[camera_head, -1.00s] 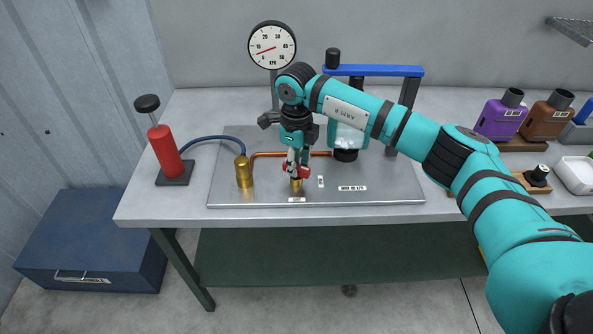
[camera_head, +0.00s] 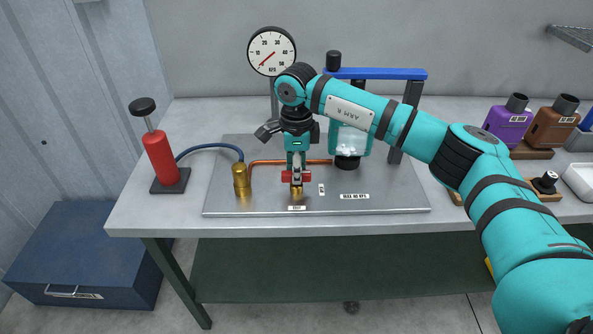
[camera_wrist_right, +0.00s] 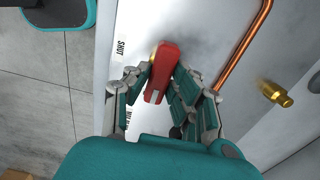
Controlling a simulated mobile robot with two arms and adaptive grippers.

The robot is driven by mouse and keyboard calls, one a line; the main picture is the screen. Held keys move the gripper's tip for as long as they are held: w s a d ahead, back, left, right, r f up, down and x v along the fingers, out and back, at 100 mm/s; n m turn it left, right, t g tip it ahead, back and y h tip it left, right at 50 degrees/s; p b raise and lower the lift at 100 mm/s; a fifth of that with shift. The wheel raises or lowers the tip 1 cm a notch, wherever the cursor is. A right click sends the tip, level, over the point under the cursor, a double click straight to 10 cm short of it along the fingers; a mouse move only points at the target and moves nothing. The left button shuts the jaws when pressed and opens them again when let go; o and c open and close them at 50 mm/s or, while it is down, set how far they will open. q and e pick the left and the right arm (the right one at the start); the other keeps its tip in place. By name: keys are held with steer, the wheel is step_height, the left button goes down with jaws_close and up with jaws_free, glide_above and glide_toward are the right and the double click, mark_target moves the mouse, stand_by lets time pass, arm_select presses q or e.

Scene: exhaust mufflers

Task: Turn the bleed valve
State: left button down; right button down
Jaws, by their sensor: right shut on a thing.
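The bleed valve has a red handle (camera_wrist_right: 162,72) and a brass body (camera_head: 297,194), near the front edge of the metal plate (camera_head: 390,205). My right gripper (camera_head: 297,180) points down at the valve and is shut on the handle. The right wrist view shows the handle between its fingers (camera_wrist_right: 165,88). The gauge (camera_head: 271,51) stands behind, its needle pointing to the lower left, near the low end. My left gripper is not in view.
A red hand pump (camera_head: 160,156) stands at the left, with a blue hose (camera_head: 212,143) to a brass fitting (camera_head: 242,178). A copper pipe (camera_head: 268,162) runs behind the valve. Purple (camera_head: 507,120) and brown mufflers (camera_head: 555,122) stand right.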

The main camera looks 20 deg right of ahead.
steer(key=shift+r, duration=0.15)
steer(key=c, duration=1.2)
jaws_free()
steer(key=shift+o, duration=0.2)
step_height(320, 180, up, 12)
